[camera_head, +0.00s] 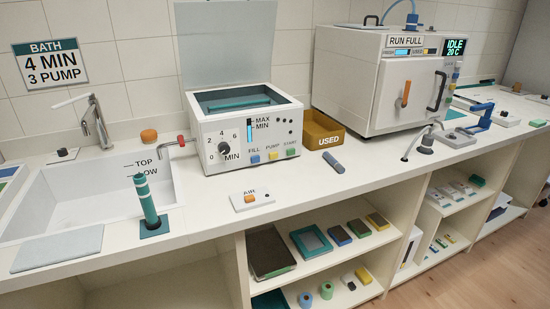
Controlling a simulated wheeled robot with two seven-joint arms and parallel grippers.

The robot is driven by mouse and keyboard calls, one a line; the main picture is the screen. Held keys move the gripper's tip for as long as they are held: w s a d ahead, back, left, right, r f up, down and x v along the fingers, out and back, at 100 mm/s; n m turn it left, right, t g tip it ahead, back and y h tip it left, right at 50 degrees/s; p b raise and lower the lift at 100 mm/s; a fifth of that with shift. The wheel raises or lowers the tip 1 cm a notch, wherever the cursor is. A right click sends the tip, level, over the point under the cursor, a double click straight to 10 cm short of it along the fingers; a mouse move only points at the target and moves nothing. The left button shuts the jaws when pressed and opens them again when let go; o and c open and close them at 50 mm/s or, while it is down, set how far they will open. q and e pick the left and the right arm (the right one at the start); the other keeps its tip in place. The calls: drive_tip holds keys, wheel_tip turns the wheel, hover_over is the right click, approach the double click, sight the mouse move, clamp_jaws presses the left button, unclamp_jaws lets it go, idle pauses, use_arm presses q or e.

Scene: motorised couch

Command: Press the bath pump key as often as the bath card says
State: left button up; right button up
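The bath card (52,63) hangs on the tiled wall at the upper left and reads "BATH 4 MIN 3 PUMP". The bath (210,128) is a white box on the counter with its lid (226,42) raised and a teal inside. On its front, the yellow pump key (273,155) sits under the label PUMP, between the blue fill key (255,158) and the green start key (291,152). A black dial (224,148) and a level gauge (249,133) marked MAX and MIN are above them; the dial's exact setting is hard to tell. Neither gripper is in view.
A sink (60,200) with a tap and a teal striped post (146,200) lies left. An AIR switch plate (252,199) and a grey cylinder (334,162) lie before the bath. A yellow USED bin (322,130) and a steriliser (380,85) showing IDLE stand right.

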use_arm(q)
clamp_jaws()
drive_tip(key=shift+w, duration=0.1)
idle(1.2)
